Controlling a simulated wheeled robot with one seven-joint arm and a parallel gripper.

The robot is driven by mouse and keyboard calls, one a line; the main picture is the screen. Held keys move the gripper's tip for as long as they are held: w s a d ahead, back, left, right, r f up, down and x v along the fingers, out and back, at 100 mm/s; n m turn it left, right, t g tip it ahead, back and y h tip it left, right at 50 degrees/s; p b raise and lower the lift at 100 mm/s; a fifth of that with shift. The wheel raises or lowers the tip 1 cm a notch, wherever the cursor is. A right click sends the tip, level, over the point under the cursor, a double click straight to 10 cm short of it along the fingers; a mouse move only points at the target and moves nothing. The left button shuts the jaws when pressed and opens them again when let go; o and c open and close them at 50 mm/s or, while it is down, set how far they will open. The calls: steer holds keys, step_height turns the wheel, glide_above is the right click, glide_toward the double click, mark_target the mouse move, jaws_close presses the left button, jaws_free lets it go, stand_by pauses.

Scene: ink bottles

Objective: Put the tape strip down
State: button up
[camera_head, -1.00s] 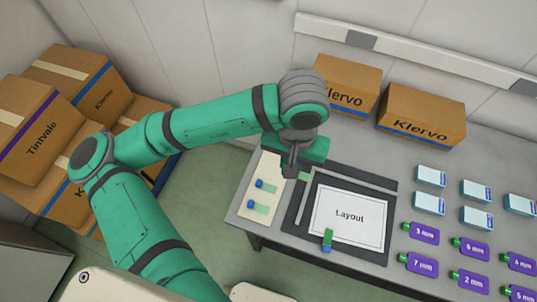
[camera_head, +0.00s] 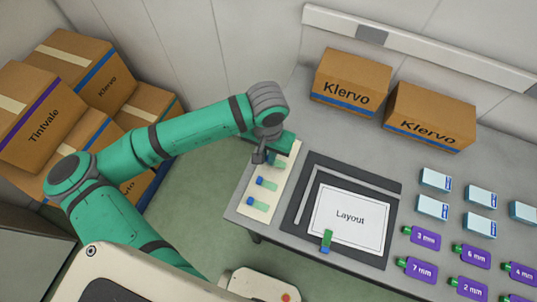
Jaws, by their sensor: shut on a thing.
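My gripper (camera_head: 264,158) is shut on a pale green tape strip (camera_head: 279,164) at the far end of the cream board (camera_head: 287,178). I cannot tell whether the held strip touches the board. Two more green strips with blue ends lie on the cream board, a middle strip (camera_head: 269,184) and a near strip (camera_head: 260,205). A green strip with a blue end (camera_head: 327,240) lies across the near edge of the white Layout sheet (camera_head: 350,216). My wrist partly hides the far end of the board.
The Layout sheet lies on a dark mat (camera_head: 378,180) with a grey L-shaped bar (camera_head: 309,190). Klervo cartons (camera_head: 349,83) stand at the back.

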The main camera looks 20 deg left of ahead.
mark_target(267, 160)
steer(key=shift+f, duration=0.4)
steer(key=o, duration=0.7)
steer(key=shift+s+a, duration=0.1)
step_height(267, 160, up, 13)
steer(key=shift+f, duration=0.2)
stand_by(0.6)
